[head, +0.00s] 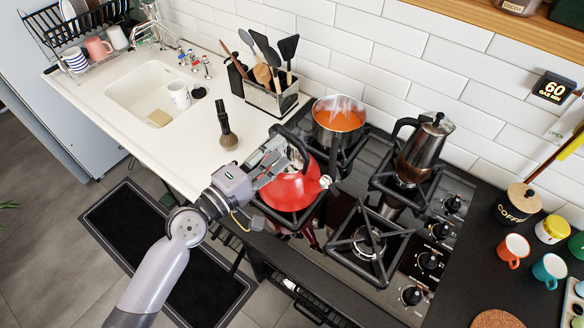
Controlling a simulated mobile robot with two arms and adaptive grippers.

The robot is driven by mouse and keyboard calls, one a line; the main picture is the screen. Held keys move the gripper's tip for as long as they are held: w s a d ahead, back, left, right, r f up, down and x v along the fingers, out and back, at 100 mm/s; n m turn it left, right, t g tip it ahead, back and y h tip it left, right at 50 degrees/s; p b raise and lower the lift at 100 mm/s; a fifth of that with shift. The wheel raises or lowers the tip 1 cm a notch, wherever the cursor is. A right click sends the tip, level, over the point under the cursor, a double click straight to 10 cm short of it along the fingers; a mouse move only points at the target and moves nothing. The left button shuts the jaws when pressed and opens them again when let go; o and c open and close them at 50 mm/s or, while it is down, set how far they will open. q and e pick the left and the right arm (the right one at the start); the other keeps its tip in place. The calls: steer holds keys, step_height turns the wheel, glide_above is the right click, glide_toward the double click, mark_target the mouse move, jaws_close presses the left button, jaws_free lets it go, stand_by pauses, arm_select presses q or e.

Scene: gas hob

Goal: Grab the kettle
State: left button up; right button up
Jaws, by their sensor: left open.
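The red kettle (290,187) stands on the front left burner of the gas hob (342,227). It has a dark handle over its top and a pale spout tip at its right. My left gripper (281,158) is open at the kettle's upper left side, close to the handle. The gripper hides part of the handle, so I cannot tell whether the fingers touch it or are around it. My right gripper is out of view.
A steaming pot (338,121) of orange food stands behind the kettle, and a moka pot (424,146) on the back right burner. The front right burner (369,243) is empty. A utensil holder (270,98) and a dark brush-like tool (226,127) stand to the left.

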mark_target(291, 137)
arm_select(q)
steer(key=p+x, duration=0.1)
steer(key=x, duration=0.4)
steer(key=shift+w+d+p, duration=0.1)
steer(key=shift+w+p, duration=0.15)
steer(key=shift+p, duration=0.1)
steer(key=shift+w+d, duration=0.15)
steer(key=shift+d, duration=0.05)
steer(key=shift+a, duration=0.1)
steer(key=shift+c, duration=0.2)
steer(key=shift+c, duration=0.7)
jaws_close()
steer(key=shift+r, duration=0.3)
